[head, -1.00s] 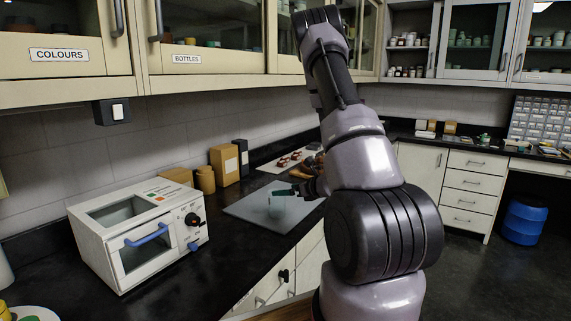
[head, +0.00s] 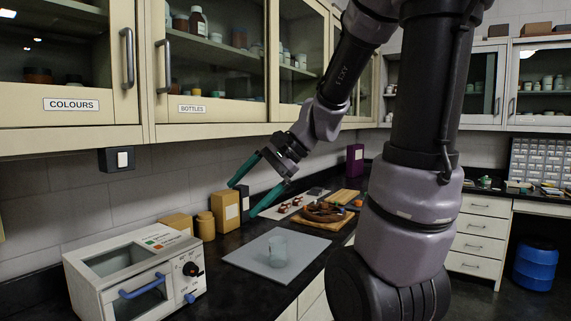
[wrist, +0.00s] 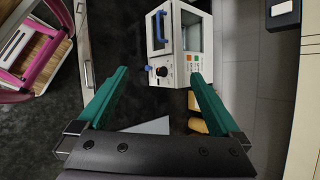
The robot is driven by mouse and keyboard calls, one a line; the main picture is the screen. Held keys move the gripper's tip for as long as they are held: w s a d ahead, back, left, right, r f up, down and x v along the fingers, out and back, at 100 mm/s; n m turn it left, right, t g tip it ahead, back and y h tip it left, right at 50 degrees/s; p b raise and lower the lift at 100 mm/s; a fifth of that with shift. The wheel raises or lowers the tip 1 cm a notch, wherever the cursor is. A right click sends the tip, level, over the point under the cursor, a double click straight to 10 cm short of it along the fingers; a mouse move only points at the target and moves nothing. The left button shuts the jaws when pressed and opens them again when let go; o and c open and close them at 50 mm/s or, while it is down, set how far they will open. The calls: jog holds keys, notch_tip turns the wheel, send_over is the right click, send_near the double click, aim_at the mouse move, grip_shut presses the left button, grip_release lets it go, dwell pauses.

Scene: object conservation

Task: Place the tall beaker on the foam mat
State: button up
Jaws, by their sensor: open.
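The tall beaker (head: 277,251) is clear glass and stands upright on the grey foam mat (head: 246,258), towards its right side, in the head view. A pale corner of the mat (wrist: 150,126) shows at the bottom of the wrist view; the beaker is not visible there. My gripper (head: 242,201) is open and empty, raised above the counter behind and above the mat, well apart from the beaker. Its two green fingers are spread wide in the wrist view (wrist: 160,85).
A white oven-like machine (head: 135,273) stands left of the mat. Brown boxes and a jar (head: 206,226) stand behind it. A round board with brown items (head: 325,212) lies farther right. Wall cabinets (head: 225,75) hang above. The black counter in front of the machine is partly clear.

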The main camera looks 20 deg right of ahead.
jog(key=s+d+r+n+t+h, duration=0.4)
jog(key=s+d+r+n+h, duration=0.2)
jog(key=r+n, duration=0.1)
jog(key=shift+s, duration=0.3)
jog(key=shift+s+d, duration=0.1)
jog(key=shift+s, duration=0.05)
